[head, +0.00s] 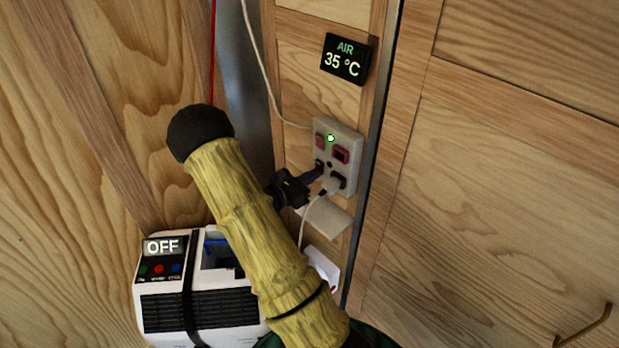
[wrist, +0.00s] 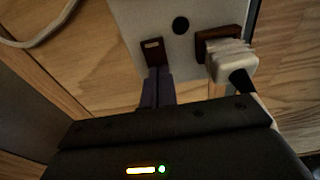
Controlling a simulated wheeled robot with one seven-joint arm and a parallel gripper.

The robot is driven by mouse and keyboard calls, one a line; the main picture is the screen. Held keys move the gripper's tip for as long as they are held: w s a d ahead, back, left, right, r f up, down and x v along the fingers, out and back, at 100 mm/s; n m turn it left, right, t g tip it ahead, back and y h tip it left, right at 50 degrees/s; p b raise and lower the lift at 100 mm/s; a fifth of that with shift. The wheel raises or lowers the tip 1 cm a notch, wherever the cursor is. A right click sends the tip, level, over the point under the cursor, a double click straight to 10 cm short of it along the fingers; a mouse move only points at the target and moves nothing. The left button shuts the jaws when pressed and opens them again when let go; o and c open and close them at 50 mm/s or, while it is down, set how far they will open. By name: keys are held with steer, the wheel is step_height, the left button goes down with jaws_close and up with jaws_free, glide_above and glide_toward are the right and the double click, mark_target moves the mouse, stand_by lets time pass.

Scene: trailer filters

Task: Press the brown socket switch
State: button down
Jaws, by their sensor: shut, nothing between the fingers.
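A pale socket panel (head: 349,133) is fixed to the wooden wall. The small brown switch (wrist: 153,48) is at its lower left, and it also shows in the head view (head: 319,163). My gripper (wrist: 157,70) is shut and empty, its dark fingers pointing at the panel. In the wrist view the fingertips overlap the switch's lower end; I cannot tell whether they touch it. In the head view my gripper (head: 318,172) is just below the switch. Right of the switch, a white plug (wrist: 232,62) sits in a brown socket (wrist: 220,38).
Red switches (head: 341,154) and a lit green lamp (head: 330,138) are on the panel's upper part. An AIR 35 °C display (head: 345,58) hangs above. A white adapter (head: 326,217) is below the panel. A white machine reading OFF (head: 150,285) stands lower left.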

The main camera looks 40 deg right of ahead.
steer(key=a+f+b, duration=0.1)
steer(key=a+f, duration=0.1)
steer(key=a, duration=1.1)
steer(key=shift+s+a, duration=0.4)
